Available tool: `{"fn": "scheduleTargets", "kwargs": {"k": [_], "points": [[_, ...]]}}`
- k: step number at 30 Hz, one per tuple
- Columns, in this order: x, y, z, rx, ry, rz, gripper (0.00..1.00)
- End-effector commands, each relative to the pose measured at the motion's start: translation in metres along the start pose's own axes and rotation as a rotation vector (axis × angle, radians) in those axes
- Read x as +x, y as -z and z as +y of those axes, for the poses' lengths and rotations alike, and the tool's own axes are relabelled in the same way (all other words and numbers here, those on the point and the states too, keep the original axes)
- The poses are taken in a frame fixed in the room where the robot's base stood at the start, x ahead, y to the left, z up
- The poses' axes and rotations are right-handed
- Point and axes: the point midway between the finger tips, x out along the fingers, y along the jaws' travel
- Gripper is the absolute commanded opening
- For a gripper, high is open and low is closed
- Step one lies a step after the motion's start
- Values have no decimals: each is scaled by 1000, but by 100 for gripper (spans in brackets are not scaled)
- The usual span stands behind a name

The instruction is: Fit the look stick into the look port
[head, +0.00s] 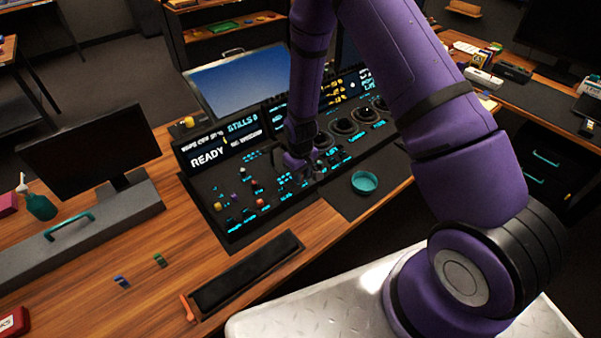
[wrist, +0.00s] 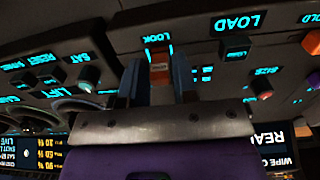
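The look stick (wrist: 159,70) is an orange-red piece with a small pale label. In the wrist view it stands between the two fingers of my gripper (wrist: 160,82), which appear closed against its sides. Its far end is at the cyan-bracketed spot marked LOOK on the dark panel, the look port (wrist: 157,49). The stick covers the opening, so I cannot tell how deep it sits. In the head view my gripper (head: 298,165) is low over the middle of the control panel (head: 236,185), and the stick is hidden there.
Several knobs and small sticks surround the gripper on the panel. A teal round dish (head: 365,182) lies to the right. A monitor (head: 90,150) stands left.

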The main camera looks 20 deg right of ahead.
Motion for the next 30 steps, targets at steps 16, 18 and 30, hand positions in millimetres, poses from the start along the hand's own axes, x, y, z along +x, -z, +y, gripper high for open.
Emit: {"fn": "scheduleTargets", "kwargs": {"k": [16,18,30], "points": [[-16,0,0,0,0,1,43],[-27,1,0,0,-1,4,43],[-98,0,0,0,-1,4,43]]}}
